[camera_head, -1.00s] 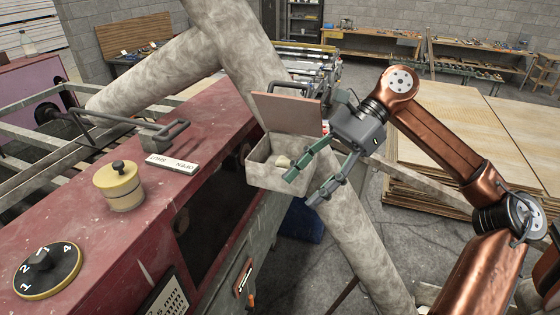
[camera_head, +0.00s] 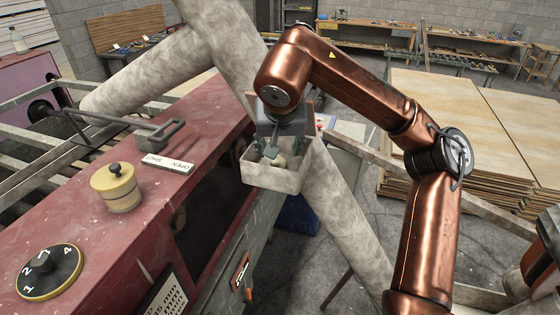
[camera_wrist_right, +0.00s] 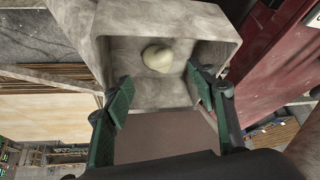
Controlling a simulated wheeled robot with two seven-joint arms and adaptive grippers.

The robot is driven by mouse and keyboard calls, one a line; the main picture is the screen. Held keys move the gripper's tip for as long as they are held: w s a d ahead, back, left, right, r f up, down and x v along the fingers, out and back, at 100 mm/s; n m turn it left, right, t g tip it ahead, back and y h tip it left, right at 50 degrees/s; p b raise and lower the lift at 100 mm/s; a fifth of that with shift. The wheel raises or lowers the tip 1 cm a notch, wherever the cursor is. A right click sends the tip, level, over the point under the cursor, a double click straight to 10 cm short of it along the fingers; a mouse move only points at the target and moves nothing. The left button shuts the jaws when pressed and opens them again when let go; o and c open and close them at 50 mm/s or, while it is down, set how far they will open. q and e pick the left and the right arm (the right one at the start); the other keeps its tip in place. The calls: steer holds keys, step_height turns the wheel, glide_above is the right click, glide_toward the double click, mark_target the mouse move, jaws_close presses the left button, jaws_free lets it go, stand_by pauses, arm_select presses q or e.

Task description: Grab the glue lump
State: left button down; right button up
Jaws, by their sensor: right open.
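The glue lump (camera_wrist_right: 158,58) is a small cream-coloured blob lying in an open grey box (camera_wrist_right: 213,23). In the head view the same box (camera_head: 270,179) is mounted beside the red machine, and the lump (camera_head: 279,160) shows partly inside it behind my fingers. My right gripper (camera_head: 271,150) points down into the box from above. In the right wrist view the right gripper (camera_wrist_right: 160,95) has its green fingers spread wide, one to each side, with the lump between and beyond the tips, not touched. My left gripper is not in view.
The box's lid stands open behind my gripper. The red machine (camera_head: 110,235) with a yellow knob (camera_head: 116,187) and a numbered dial (camera_head: 49,272) is at left. A grey pipe (camera_head: 345,220) runs close by the box. Veneer stacks (camera_head: 450,125) lie at right.

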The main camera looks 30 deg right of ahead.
mark_target(279, 157)
steer(key=shift+w+f+p, duration=0.3)
steer(key=shift+f+p, duration=0.15)
steer(key=shift+f, duration=0.25)
steer(key=p+x, duration=0.1)
steer(key=x, duration=0.2)
steer(key=shift+d+f+p, duration=0.2)
steer(key=shift+f+p, duration=0.05)
steer(key=shift+p, duration=0.05)
steer(key=shift+w+d+f, duration=0.15)
steer(key=shift+f, duration=0.2)
steer(key=shift+c, duration=0.3)
steer(key=shift+a, duration=0.25)
steer(key=shift+c, duration=0.8)
steer(key=shift+d, duration=0.15)
steer(key=c, duration=1.1)
